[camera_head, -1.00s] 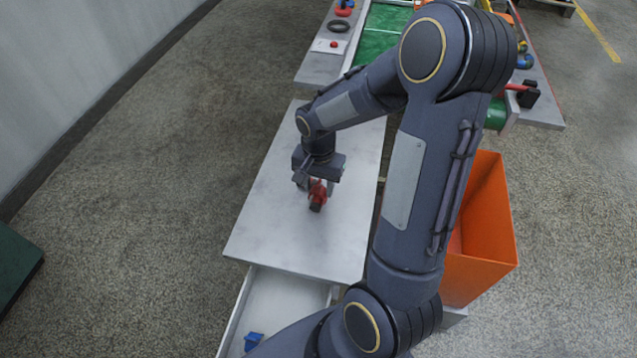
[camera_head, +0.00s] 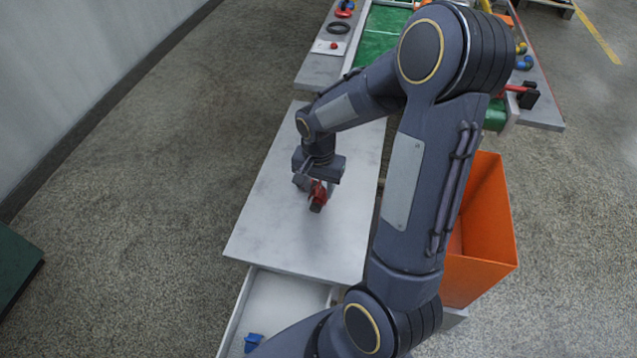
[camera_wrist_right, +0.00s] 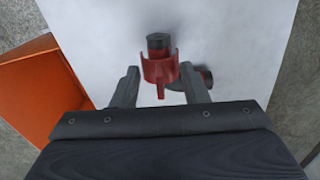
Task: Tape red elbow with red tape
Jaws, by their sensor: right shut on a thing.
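A red U-shaped piece (camera_wrist_right: 160,70), which looks like the red tape, has a narrow stem pointing back between my right gripper's fingers. It sits around or against a dark-ended cylinder (camera_wrist_right: 158,42), apparently one end of the red elbow. Another red part with a dark end (camera_wrist_right: 205,76) shows beside the right finger. In the head view the red parts (camera_head: 318,194) overlap and cannot be told apart. My right gripper (camera_head: 315,186) points down just over the table, shut on the red piece; its fingers show in the wrist view (camera_wrist_right: 160,80). My left gripper is not in view.
The pale table (camera_head: 290,235) is otherwise clear. An orange bin (camera_head: 490,230) stands to its right. A white tray (camera_head: 285,300) in front holds a blue piece (camera_head: 253,341). A far bench (camera_head: 317,70) carries a black ring (camera_head: 339,27) and other parts.

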